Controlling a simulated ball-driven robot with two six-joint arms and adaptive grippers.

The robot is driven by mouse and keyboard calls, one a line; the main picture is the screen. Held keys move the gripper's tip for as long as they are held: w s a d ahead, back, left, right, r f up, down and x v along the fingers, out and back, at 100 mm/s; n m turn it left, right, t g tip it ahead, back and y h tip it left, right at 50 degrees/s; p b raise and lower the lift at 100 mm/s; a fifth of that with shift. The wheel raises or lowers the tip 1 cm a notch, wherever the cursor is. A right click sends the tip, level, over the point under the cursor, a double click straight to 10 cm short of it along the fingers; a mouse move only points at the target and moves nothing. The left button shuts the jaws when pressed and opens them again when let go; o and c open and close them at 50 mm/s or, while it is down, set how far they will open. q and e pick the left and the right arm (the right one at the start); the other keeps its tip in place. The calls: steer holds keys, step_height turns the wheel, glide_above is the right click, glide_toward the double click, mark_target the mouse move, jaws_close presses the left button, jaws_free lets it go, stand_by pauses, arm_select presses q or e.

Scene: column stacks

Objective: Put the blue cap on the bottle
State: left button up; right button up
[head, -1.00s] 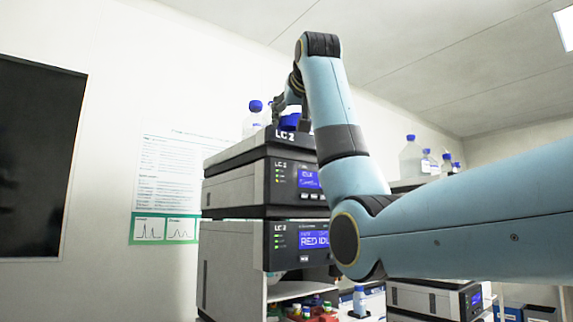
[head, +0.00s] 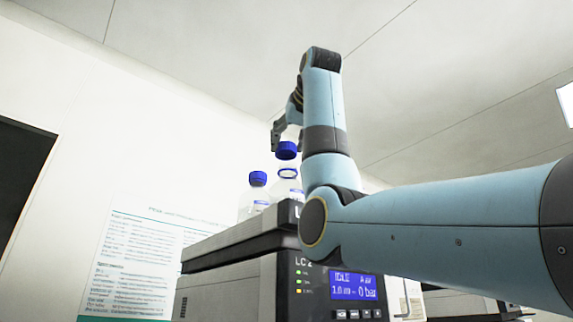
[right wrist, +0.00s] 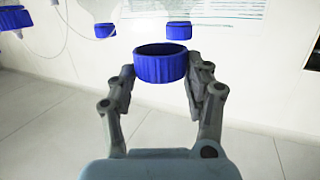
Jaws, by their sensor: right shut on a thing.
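The blue cap (head: 286,150) is held in my right gripper (head: 280,137), above the stack. In the right wrist view, the cap (right wrist: 161,66) sits between the two fingertips of the gripper (right wrist: 161,82). Just below the cap in the head view is a clear bottle (head: 287,188) with an open neck and a blue ring around it. A visible gap separates the cap from the neck. My right arm hides part of this bottle's right side. My left gripper is not in view.
Another clear bottle with its own blue cap (head: 258,179) stands close left of the open one. Both are on top of the LC 2 instrument stack (head: 240,238). Other blue caps, one (right wrist: 179,31) behind the held cap, show in the right wrist view. A poster (head: 140,262) hangs on the wall.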

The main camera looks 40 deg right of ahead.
mark_target(291, 164)
steer(key=shift+r, duration=0.15)
steer(key=shift+s+a+f, duration=0.15)
steer(key=shift+s+f, duration=0.25)
steer(key=shift+s, duration=0.35)
steer(key=shift+f, duration=0.4)
steer(key=shift+w+f+b, duration=0.2)
steer(key=shift+f+b, duration=0.1)
steer(key=shift+f, duration=0.15)
steer(key=shift+w+f+b, duration=0.2)
steer(key=shift+f+b, duration=0.05)
steer(key=shift+f, duration=0.2)
steer(key=shift+s+f, duration=0.1)
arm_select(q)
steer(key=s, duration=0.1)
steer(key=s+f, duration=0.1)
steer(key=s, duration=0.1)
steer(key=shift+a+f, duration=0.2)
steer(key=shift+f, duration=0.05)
arm_select(e)
steer(key=shift+s, duration=0.15)
